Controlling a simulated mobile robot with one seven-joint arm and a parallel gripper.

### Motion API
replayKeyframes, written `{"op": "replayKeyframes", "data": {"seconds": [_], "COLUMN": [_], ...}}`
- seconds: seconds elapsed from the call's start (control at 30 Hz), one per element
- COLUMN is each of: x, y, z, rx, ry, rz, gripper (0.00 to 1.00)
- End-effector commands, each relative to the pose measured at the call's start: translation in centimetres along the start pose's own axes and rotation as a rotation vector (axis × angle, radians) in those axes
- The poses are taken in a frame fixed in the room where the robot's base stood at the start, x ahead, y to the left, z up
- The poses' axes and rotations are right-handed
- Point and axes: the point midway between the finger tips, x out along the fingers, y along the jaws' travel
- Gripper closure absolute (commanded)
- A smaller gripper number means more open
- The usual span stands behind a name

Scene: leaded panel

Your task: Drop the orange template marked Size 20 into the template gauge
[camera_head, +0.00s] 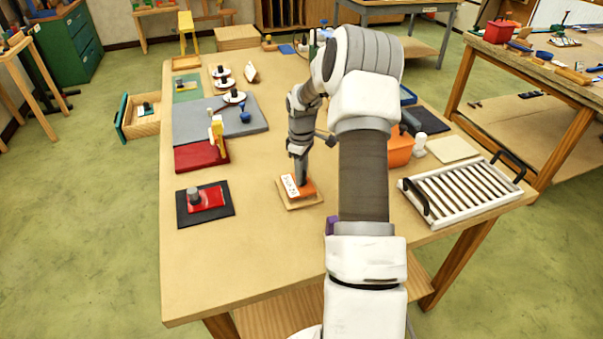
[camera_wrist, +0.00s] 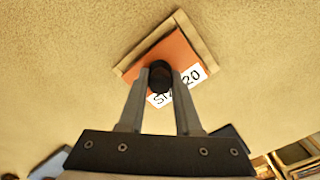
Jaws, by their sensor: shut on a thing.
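The orange template (camera_head: 308,190) has a white label and a dark knob. The wrist view shows "20" on the label of the orange template (camera_wrist: 176,50), with the rest partly covered by a finger. The template gauge is a tan wooden frame (camera_head: 302,206) on the table, and its rim also shows in the wrist view (camera_wrist: 199,40). My gripper (camera_head: 301,179) is shut on the knob, as the wrist view shows between the fingertips (camera_wrist: 160,78). The template lies over the gauge, roughly lined up with its rim. I cannot tell whether it is fully down inside.
A red plate with a grey knob on a black mat (camera_head: 222,212) lies to the left. A red tray (camera_head: 190,158) and a grey mat (camera_head: 190,128) are behind it. A slatted rack (camera_head: 460,195) is at the right. The table's front is clear.

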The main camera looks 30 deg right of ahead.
Motion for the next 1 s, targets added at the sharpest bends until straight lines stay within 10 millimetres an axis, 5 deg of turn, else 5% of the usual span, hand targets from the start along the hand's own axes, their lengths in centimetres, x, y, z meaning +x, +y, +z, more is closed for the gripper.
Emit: {"op": "replayKeyframes", "data": {"seconds": [1.0], "x": [1.4], "y": [0.0], "z": [0.0], "rx": [0.0], "ry": [0.0], "rz": [-0.001], "gripper": [1.0]}}
